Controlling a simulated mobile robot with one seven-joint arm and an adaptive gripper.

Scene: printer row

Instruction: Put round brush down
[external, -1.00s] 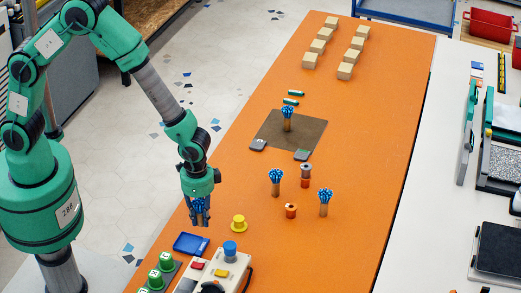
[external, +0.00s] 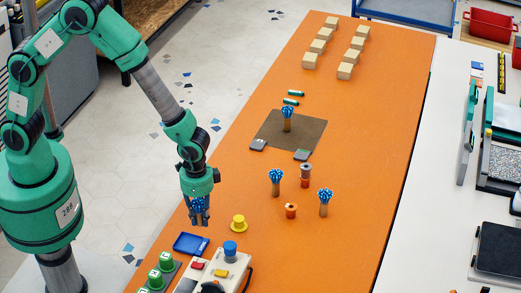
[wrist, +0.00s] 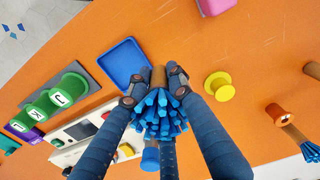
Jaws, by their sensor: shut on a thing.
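My gripper (external: 199,214) is at the left edge of the orange table (external: 340,130), pointing down. It is shut on a round brush with a wooden handle and blue bristles; in the wrist view the brush (wrist: 158,116) stands between the fingers, bristles toward the camera. I cannot tell whether the handle's foot touches the table. Three similar brushes stand upright: one (external: 287,122) on the brown mat (external: 305,133), one (external: 276,187) in the middle, and one (external: 325,208) to its right.
A blue tray (external: 190,244) and a yellow spool (external: 239,223) lie close to my gripper. Green lettered cylinders (external: 167,261) and a control box (external: 215,272) are at the front. Orange-ended spools (external: 291,211) stand among the brushes. Wooden blocks (external: 345,71) are at the far end.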

